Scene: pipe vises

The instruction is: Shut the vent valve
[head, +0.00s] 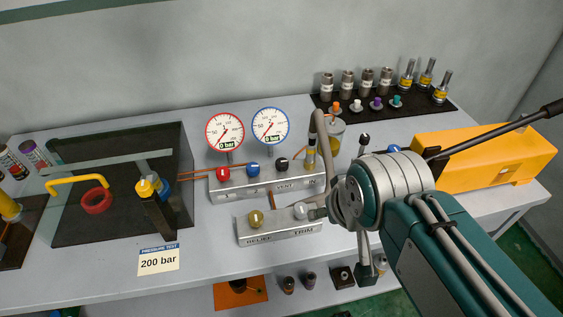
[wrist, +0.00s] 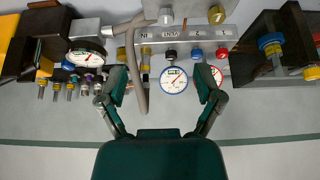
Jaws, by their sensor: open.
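The valve block (head: 262,187) carries the printed word VENT, with a black knob (head: 282,164) above that word. The black knob also shows in the wrist view (wrist: 170,55), between a blue knob and a yellow-banded fitting. My gripper (wrist: 161,82) is open and empty, its two dark fingers spread apart. The black knob appears in the wrist view beyond the gap between the fingers, and I see no contact with it. In the head view my arm hides most of the gripper.
A blue knob (head: 253,169) and red knob (head: 223,174) sit left of the black one. Two gauges (head: 270,125) stand behind. A grey bent bar (head: 321,137) rises at right. The relief/trim block (head: 280,227) lies in front. A yellow pump (head: 480,160) stands far right.

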